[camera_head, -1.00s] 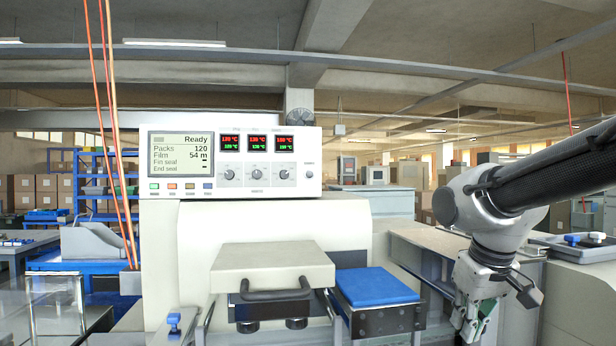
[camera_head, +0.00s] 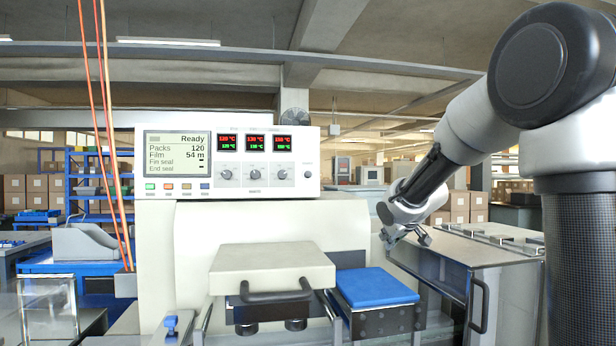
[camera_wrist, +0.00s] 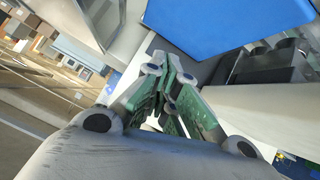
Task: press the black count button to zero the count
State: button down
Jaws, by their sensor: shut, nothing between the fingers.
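The white control panel (camera_head: 228,140) on the wrapper has a lit display (camera_head: 178,158) reading Ready, Packs 120 and Film 54 m. Small green, orange, olive and blue buttons sit below the display; the green one (camera_head: 151,186) is leftmost. Right of them are three round knobs and a small dark round button (camera_head: 308,174). The labels are too small to read, so I cannot tell which is the count button. My gripper (camera_head: 386,242) is right of and below the panel, apart from it. In the wrist view its green fingers (camera_wrist: 170,77) are together and empty.
A beige sealing cover with a dark handle (camera_head: 277,294) and a blue pad (camera_head: 373,287) stand below the panel. The pad also shows in the wrist view (camera_wrist: 215,22). A grey cabinet (camera_head: 490,275) is at right. Orange cables (camera_head: 108,130) hang at left.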

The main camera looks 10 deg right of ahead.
jog(key=w+a+r+n+t+y, duration=0.1)
jog(key=w+a+r+t, duration=0.1)
jog(key=w, duration=0.3)
jog(key=w+a+r+n+t+y, duration=0.1)
jog(key=w+a+r, duration=0.15)
jog(key=w, duration=0.25)
jog(key=n+t+y, duration=0.3)
jog(key=n+y, duration=0.2)
jog(key=y, duration=0.3)
send_near(308, 175)
notch_tip(308, 175, down, 3)
jog(key=s, duration=0.2)
jog(key=s+a+r+n+g+y, duration=0.1)
jog(key=s+a+r+n+y, duration=0.1)
jog(key=a+r+n+y, duration=0.2)
jog(key=shift+s+a+r+y, duration=0.15)
jog(key=shift+s+r+y, duration=0.2)
jog(key=shift+r+y, duration=0.35)
jog(key=shift+f, duration=0.2)
jog(key=shift+w, duration=4.4)
jog(key=shift+w, duration=0.4)
